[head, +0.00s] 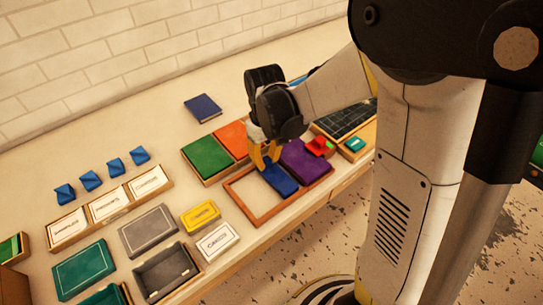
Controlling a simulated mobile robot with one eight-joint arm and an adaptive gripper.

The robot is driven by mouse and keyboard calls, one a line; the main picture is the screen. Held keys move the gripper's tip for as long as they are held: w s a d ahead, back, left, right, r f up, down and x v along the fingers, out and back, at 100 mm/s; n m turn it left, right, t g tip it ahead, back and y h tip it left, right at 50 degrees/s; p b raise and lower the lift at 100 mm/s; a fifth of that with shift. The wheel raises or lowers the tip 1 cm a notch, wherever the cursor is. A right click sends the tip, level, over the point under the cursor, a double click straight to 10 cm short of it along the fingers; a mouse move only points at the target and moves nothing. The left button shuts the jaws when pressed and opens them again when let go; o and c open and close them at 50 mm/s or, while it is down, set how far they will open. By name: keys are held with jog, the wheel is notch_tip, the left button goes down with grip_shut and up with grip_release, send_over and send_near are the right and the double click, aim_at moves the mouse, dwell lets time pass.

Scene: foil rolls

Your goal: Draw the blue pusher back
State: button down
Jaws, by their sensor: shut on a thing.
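The blue pusher (280,181) is a flat blue block at the right part of a shallow wooden-rimmed tray (236,190). My gripper (265,160) comes down from above with its yellow fingers at the pusher's far left end, and it is shut on the pusher. The pusher lies beside a purple block (305,160). The left part of the tray is bare. The dark wrist of my gripper hides part of the area behind the pusher.
Green (206,156) and orange (234,137) panels sit behind the tray. Yellow (200,215) and white (217,241) boxes stand to the left. The table's front edge runs close to the tray.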

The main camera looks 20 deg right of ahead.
jog(key=s+a, duration=0.1)
jog(key=a, duration=0.2)
jog(key=s+a, duration=0.1)
jog(key=a, duration=0.2)
jog(key=s+a, duration=0.1)
jog(key=a, duration=0.2)
jog(key=shift+d, duration=0.1)
jog(key=c, duration=1.7)
grip_release()
jog(key=shift+o, duration=1)
jog(key=shift+a, duration=0.2)
jog(key=shift+d, duration=0.1)
